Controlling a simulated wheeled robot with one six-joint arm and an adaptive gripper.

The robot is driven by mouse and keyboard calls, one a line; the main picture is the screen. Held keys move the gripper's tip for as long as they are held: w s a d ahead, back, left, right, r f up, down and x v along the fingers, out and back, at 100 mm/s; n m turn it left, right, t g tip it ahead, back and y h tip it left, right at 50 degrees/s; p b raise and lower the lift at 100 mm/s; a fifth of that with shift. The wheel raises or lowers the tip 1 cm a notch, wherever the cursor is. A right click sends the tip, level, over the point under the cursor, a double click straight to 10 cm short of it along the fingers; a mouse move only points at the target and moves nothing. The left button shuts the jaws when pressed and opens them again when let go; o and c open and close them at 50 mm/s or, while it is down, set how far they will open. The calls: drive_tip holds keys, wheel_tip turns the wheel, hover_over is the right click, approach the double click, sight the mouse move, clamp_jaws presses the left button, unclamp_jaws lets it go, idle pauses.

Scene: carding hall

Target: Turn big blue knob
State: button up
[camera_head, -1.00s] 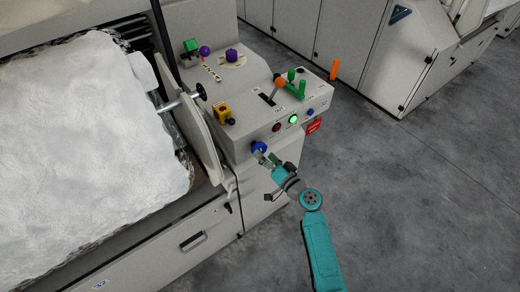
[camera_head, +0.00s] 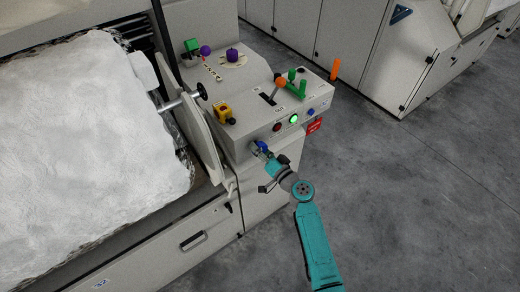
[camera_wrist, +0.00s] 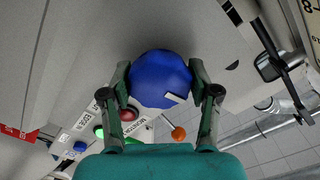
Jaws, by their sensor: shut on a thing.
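The big blue knob (camera_wrist: 158,78) fills the space between the fingers of my gripper (camera_wrist: 160,84) in the wrist view. A finger pad touches it on each side, and a white mark shows near its lower right edge. In the head view the blue knob (camera_head: 261,146) sits on the front face of the machine's control box, at its lower left. My gripper (camera_head: 265,154) covers part of it there, coming from the lower right.
Beside the knob on the same panel are a red button (camera_head: 277,127), a lit green button (camera_head: 293,119) and a small blue knob (camera_head: 311,111). An orange-tipped lever (camera_head: 281,84) and a yellow box (camera_head: 223,112) stand on top. Open grey floor (camera_head: 400,200) lies to the right.

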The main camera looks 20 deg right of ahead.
drive_tip(key=shift+m, duration=1.4)
drive_tip(key=o, duration=1.2)
drive_tip(key=shift+c, duration=0.2)
drive_tip(key=v, duration=1.2)
